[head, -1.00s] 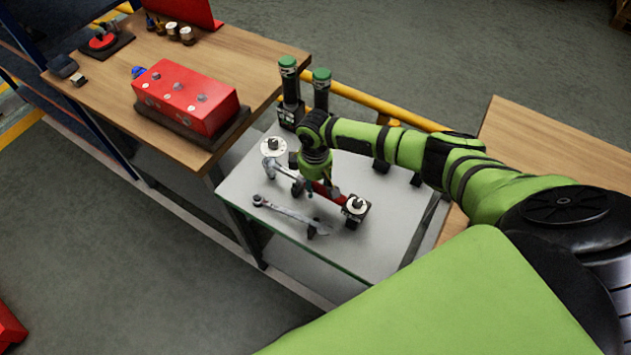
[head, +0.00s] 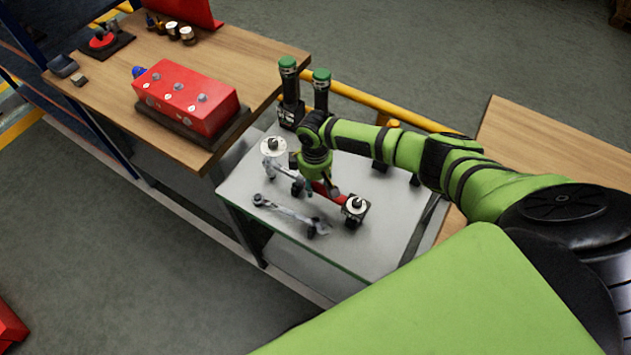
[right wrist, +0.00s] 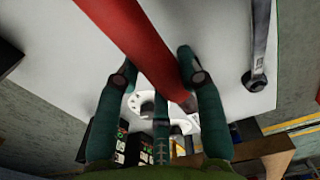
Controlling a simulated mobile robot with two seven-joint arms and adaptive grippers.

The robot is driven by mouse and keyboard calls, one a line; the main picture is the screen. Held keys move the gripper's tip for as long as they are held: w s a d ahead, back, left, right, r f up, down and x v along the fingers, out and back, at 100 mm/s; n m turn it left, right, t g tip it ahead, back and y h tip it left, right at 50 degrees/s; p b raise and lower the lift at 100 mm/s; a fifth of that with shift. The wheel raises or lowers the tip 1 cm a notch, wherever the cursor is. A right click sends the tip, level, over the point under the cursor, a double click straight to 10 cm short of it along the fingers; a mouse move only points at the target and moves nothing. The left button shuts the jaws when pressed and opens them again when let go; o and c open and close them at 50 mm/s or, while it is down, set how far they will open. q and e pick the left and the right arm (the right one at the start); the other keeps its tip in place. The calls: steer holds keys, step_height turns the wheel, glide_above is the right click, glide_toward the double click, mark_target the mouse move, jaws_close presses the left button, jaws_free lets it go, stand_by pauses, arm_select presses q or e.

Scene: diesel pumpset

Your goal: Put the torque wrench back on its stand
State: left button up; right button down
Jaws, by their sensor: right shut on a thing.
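My right gripper (head: 315,186) reaches down over the grey side table and is shut on the torque wrench. The wrench's red handle (head: 331,196) shows to the right of the gripper, and a silver part (head: 282,171) shows to its left. In the right wrist view the red handle (right wrist: 135,42) runs between the fingers of my right gripper (right wrist: 160,76). Small dark supports are near the wrench, but the gripper hides how they meet it, and I cannot tell whether it touches them. My left gripper is not in view.
A silver spanner (head: 288,213) lies in front on the grey table (head: 345,255). A white disc (head: 273,147) and a dial on a black block (head: 356,207) flank the wrench. Two green-capped cylinders (head: 289,85) stand behind. A red box (head: 190,95) sits on the wooden bench.

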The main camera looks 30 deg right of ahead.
steer(key=shift+f+b, duration=0.75)
steer(key=shift+f, duration=0.2)
stand_by(0.7)
steer(key=c, duration=0.7)
jaws_free()
step_height(320, 180, up, 12)
steer(key=shift+r, duration=0.1)
